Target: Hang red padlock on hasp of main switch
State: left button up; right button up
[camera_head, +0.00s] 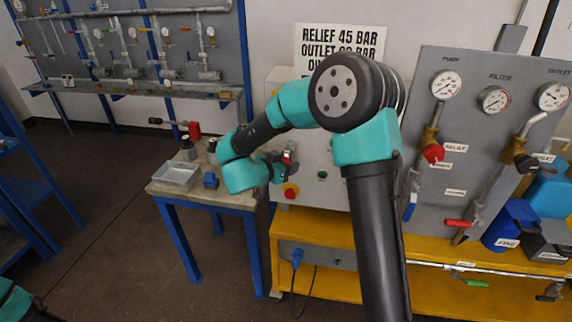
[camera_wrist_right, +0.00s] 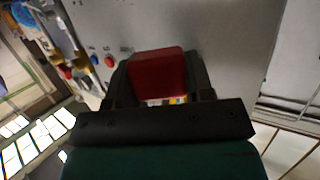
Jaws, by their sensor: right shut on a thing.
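My right gripper (camera_head: 284,163) is in front of the light grey control cabinet (camera_head: 330,185) in the head view. It is shut on the red padlock (camera_wrist_right: 157,73), whose body fills the space between the dark fingers in the right wrist view. A red knob on yellow (camera_head: 291,191), perhaps the main switch, is just below the gripper. The hasp and the padlock's shackle cannot be made out.
A gauge panel (camera_head: 465,85) with valves stands right, above a yellow bench (camera_head: 340,253).

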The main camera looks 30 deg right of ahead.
jog(key=o, duration=0.8)
jog(key=shift+w+d+f, duration=0.35)
jog(key=shift+w+d, duration=0.2)
jog(key=shift+s+a+r, duration=0.1)
jog(key=shift+a, duration=0.2)
jog(key=shift+o, duration=1)
jog(key=shift+a, duration=0.3)
jog(key=v, duration=1.7)
jog(key=shift+s+a+r, duration=0.2)
jog(key=shift+s+r, duration=0.1)
jog(key=shift+s, duration=0.15)
